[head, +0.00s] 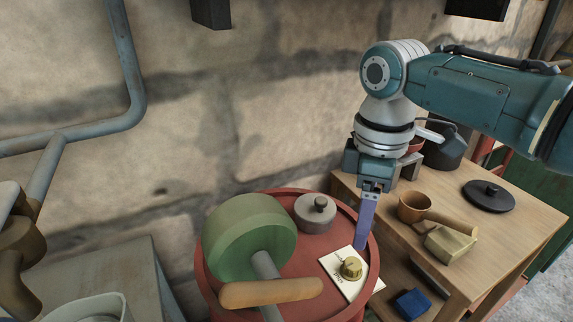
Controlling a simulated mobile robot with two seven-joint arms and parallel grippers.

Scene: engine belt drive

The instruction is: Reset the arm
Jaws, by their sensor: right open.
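My right arm comes in from the right, and its gripper (367,222) points down over the right edge of a round red drum top (290,194). The gripper's purple-grey fingers are seen nearly edge-on, with nothing visible held between them. Just below the fingertips, a brass knob (351,268) sits on a white card (335,267) with printed letters. I cannot tell whether the fingertips touch the card. A large green wheel (248,236) with a grey shaft and a wooden handle (270,292) stands at the drum's left. My left gripper is not in view.
A grey lidded pot (315,213) sits at the drum's back. The wooden table (515,232) on the right holds a brown pan (411,207), a yellowish block (450,244) and a black lid (488,195). A blue block (412,304) lies lower down. A stone wall stands behind.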

